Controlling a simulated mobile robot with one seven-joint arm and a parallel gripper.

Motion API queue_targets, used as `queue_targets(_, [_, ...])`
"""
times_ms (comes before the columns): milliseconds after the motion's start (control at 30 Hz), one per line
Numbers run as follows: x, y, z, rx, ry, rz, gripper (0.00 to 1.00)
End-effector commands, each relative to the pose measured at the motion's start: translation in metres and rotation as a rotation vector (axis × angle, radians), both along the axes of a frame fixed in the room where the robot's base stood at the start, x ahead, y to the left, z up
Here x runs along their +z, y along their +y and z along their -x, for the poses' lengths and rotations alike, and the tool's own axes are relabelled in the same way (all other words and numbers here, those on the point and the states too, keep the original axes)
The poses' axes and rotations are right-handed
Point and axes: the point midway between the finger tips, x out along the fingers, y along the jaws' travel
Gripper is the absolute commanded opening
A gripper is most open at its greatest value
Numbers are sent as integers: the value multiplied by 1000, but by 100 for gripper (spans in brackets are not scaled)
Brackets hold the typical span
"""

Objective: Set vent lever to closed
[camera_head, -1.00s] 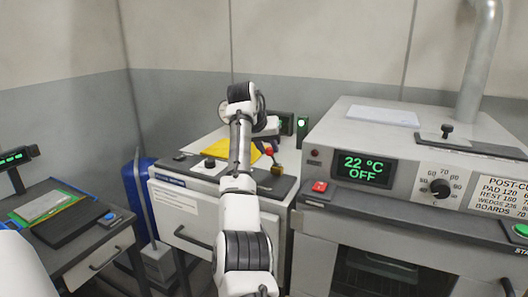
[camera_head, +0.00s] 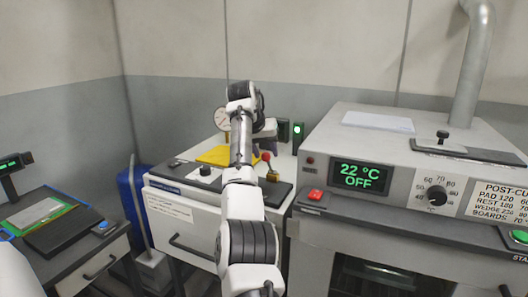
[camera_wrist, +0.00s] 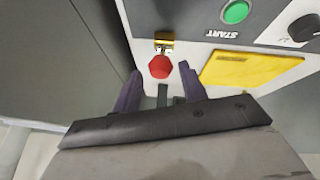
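A lever with a red knob (camera_head: 266,156) and a brass base (camera_head: 272,176) stands at the right end of the left machine's top panel. The red knob also shows in the wrist view (camera_wrist: 160,67). No label naming it as the vent lever is readable. My gripper (camera_head: 264,147) is beside the red knob, its dark purple fingers partly hidden by my arm. In the wrist view my gripper (camera_wrist: 161,84) is open and empty, with the knob just beyond the gap between its fingertips. A black knob (camera_head: 442,134) on a dark plate sits on top of the oven.
A yellow sheet (camera_wrist: 250,67) and a green START button (camera_wrist: 235,12) are near my fingers. A dial gauge (camera_head: 221,118) stands behind my arm. The oven (camera_head: 325,140), showing 22 °C OFF, is close on the right. A desk (camera_head: 60,280) is at left.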

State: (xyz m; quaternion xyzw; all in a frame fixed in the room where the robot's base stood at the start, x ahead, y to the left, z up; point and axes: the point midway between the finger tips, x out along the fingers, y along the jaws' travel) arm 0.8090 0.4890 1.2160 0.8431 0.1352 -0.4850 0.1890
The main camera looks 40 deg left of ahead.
Motion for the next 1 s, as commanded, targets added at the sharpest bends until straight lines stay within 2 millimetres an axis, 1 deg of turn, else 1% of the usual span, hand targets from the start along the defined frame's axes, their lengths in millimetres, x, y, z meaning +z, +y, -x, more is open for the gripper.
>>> queue_targets(300, [-2, 1, 1, 1, 3, 3, 50])
queue_targets(467, [7, 0, 6, 2, 3, 1, 50])
queue_targets(567, [21, 0, 15, 2, 1, 1, 50])
queue_targets(900, [91, -4, 52, 1, 1, 0, 50])
queue_targets(1000, [105, -5, 60, 1, 1, 3, 50])
